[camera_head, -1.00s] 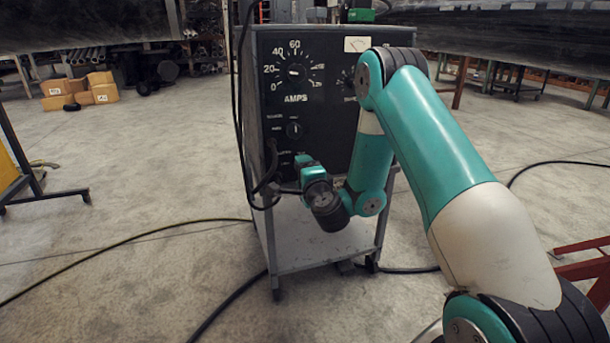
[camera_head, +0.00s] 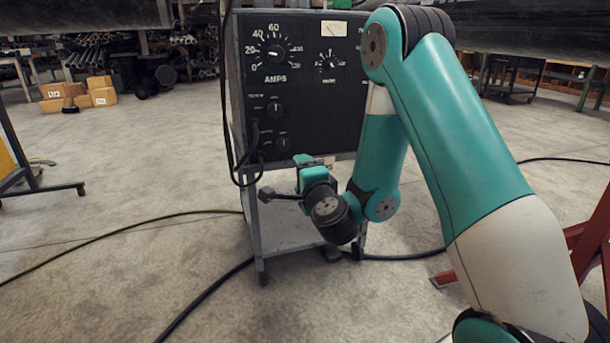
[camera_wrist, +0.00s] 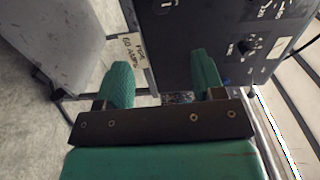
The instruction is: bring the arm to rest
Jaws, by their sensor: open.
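My gripper (camera_wrist: 161,85) is open in the wrist view, its two green fingers spread apart with nothing held between them. In the head view my arm is folded, and the gripper end (camera_head: 266,194) points left in front of the welding machine's cart. The dark welding machine (camera_head: 300,105) has dials and an AMPS scale; its panel also shows in the wrist view (camera_wrist: 205,35). Whether the gripper touches the cart cannot be told from the head view, where it only overlaps the cart.
The cart's lower shelf (camera_head: 285,235) is bare. Black cables (camera_head: 200,300) run across the concrete floor. A red metal stand (camera_head: 590,240) is at the right. Cardboard boxes (camera_head: 100,90) lie at the back left. The floor at left is mostly clear.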

